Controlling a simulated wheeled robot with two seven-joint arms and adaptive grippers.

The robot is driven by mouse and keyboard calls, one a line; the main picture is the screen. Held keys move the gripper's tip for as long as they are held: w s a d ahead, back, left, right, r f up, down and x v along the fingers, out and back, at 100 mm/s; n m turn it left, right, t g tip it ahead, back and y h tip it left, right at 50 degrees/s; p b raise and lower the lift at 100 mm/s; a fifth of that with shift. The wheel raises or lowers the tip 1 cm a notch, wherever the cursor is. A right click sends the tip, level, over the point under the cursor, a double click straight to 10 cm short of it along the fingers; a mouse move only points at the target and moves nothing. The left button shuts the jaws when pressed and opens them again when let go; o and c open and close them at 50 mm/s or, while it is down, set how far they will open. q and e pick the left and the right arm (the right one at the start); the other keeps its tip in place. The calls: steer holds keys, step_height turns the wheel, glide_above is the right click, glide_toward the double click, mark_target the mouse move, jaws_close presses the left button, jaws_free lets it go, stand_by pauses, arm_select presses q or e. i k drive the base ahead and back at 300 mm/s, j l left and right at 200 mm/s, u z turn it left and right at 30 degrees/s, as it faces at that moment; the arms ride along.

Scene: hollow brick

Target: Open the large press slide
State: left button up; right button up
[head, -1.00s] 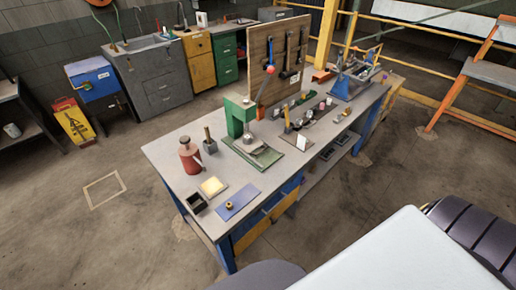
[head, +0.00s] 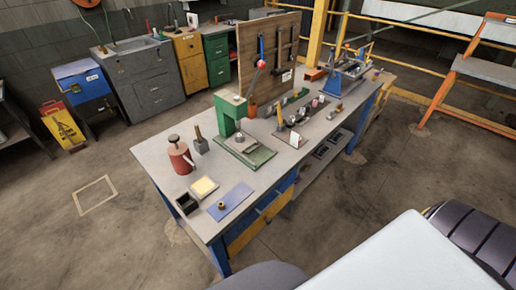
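A green press (head: 229,113) stands on the workbench, left of the bench's middle. It has an upright column, a head with a pale top, and a green base plate (head: 246,153) with a round metal piece (head: 239,137) on it. A lever with a red ball (head: 261,64) slants up from beside its head. The slide is too small to make out, so I cannot tell its position. A blue frame-like device (head: 346,73) stands at the far end of the bench. Neither of my grippers is in view.
The grey workbench top (head: 150,150) also holds a red can (head: 180,158), a blue mat (head: 231,200), a black box (head: 187,203) and several small parts. A wooden tool board (head: 272,65) stands behind the press. The floor in front of the bench is open.

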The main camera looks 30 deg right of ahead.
mark_target(241, 144)
steer(key=l+z, duration=0.45)
steer(key=z, duration=0.3)
steer(key=l+z, duration=0.35)
steer(key=i+j, duration=0.05)
steer(key=j, duration=0.05)
